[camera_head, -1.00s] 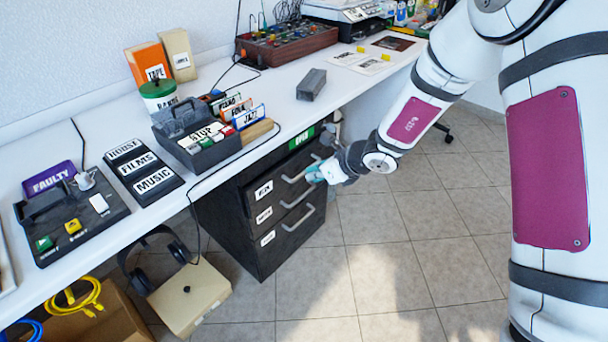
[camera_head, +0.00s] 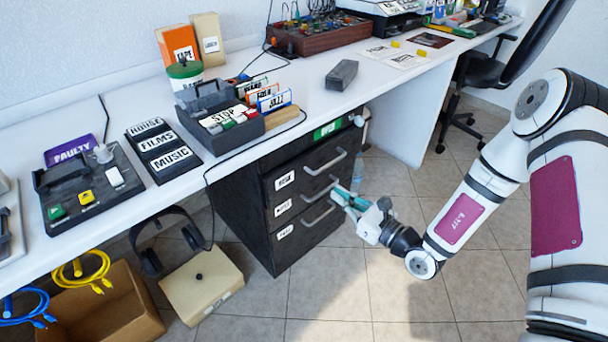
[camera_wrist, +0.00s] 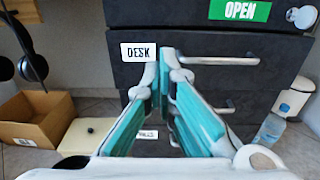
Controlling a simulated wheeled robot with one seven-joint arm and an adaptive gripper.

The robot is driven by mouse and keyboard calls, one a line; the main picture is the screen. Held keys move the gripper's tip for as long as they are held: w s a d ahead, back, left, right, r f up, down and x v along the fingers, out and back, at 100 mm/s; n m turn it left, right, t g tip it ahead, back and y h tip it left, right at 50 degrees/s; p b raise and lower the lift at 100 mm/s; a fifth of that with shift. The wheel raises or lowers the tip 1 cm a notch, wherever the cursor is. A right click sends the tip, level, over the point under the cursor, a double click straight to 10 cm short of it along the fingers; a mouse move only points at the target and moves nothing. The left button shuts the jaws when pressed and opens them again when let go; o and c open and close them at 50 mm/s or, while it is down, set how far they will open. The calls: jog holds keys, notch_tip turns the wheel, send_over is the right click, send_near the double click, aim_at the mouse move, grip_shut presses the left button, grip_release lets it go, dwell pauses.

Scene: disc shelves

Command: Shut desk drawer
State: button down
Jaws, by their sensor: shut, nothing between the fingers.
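A dark drawer cabinet (camera_head: 240,218) stands under the white desk, with three labelled drawers and bar handles. In the wrist view the desk drawer (camera_wrist: 185,76), labelled DESK, is the upper one, with its handle (camera_wrist: 235,61) to the right of the label. It also shows in the head view (camera_head: 305,174). Its front looks about in line with the lower fronts; a small gap cannot be ruled out. My gripper (camera_head: 337,194), with teal fingers, is shut and empty in front of the cabinet, near the middle handle. Its fingertips (camera_wrist: 166,76) overlap the drawer's front; contact cannot be told.
A green OPEN sign (camera_wrist: 240,10) is above the desk drawer. A cardboard box (camera_head: 118,318) and a beige box (camera_head: 203,283) lie left. The floor in front is clear.

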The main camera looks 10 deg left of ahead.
aim_at(296, 163)
jog(key=b+x, duration=0.4)
jog(key=x, duration=0.9)
jog(key=shift+w+r, duration=0.1)
jog(key=shift+w, duration=0.1)
jog(key=shift+w+a, duration=0.2)
jog(key=shift+a, duration=0.1)
jog(key=shift+x, duration=0.95)
jog(key=shift+w+a+r, duration=0.15)
jog(key=shift+w+a, duration=0.05)
